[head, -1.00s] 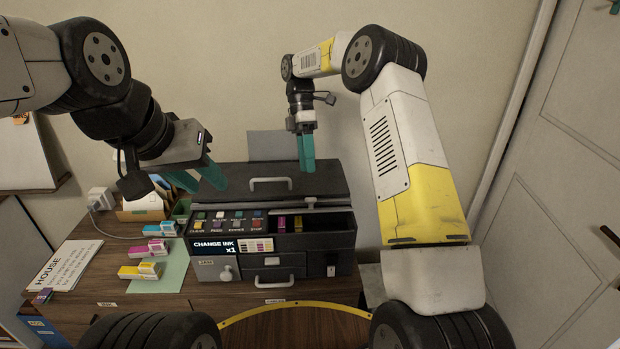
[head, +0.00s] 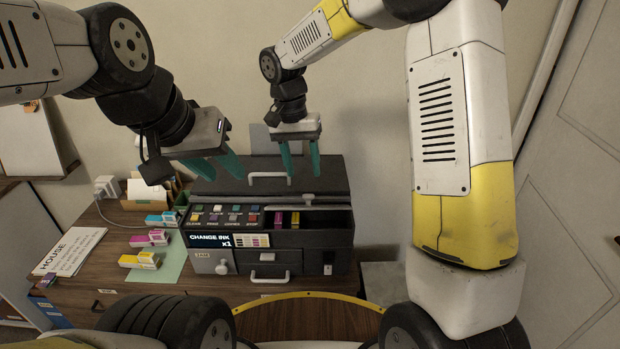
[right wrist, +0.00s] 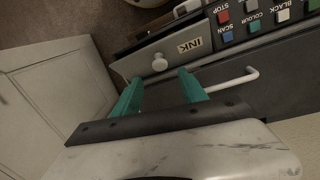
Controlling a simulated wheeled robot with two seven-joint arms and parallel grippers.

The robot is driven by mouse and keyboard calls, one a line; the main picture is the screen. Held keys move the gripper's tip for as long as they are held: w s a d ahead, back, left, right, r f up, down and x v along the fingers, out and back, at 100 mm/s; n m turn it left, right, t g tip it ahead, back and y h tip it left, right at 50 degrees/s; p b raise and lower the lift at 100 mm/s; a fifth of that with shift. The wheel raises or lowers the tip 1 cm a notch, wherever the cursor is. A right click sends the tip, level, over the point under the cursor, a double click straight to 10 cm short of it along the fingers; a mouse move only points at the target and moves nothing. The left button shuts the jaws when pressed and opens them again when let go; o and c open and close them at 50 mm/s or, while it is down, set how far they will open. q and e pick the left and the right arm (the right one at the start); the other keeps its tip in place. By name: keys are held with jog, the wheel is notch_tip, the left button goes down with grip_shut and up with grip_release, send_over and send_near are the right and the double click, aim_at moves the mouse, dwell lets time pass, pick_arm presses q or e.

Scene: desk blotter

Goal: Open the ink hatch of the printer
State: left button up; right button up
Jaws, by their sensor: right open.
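The black printer (head: 330,240) stands on the desk. Its ink hatch, a grey panel (right wrist: 178,50) labelled INK with a pale round knob (right wrist: 159,62), shows in the right wrist view beside the STOP button. In the head view the knob (head: 307,199) is at the printer's upper right, above magenta and yellow cartridges (head: 295,218). My left gripper (head: 226,177) is open and empty at the printer's upper left.
A bar handle (head: 268,176) is on the printer's raised back part. Below are a screen reading CHANGE INK x1 (head: 212,240), a small knobbed door (head: 208,262) and a drawer handle (head: 268,274). Cartridge boxes (head: 140,260) lie to the left. A wall stands behind.

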aim_at(308, 201)
jog(key=f, duration=0.5)
jog(key=d+f, duration=0.1)
jog(key=f, duration=0.1)
jog(key=shift+s+d+f, duration=0.1)
jog(key=shift+s+f, duration=0.05)
jog(key=shift+f, duration=0.15)
grip_shut()
dwell(1.1)
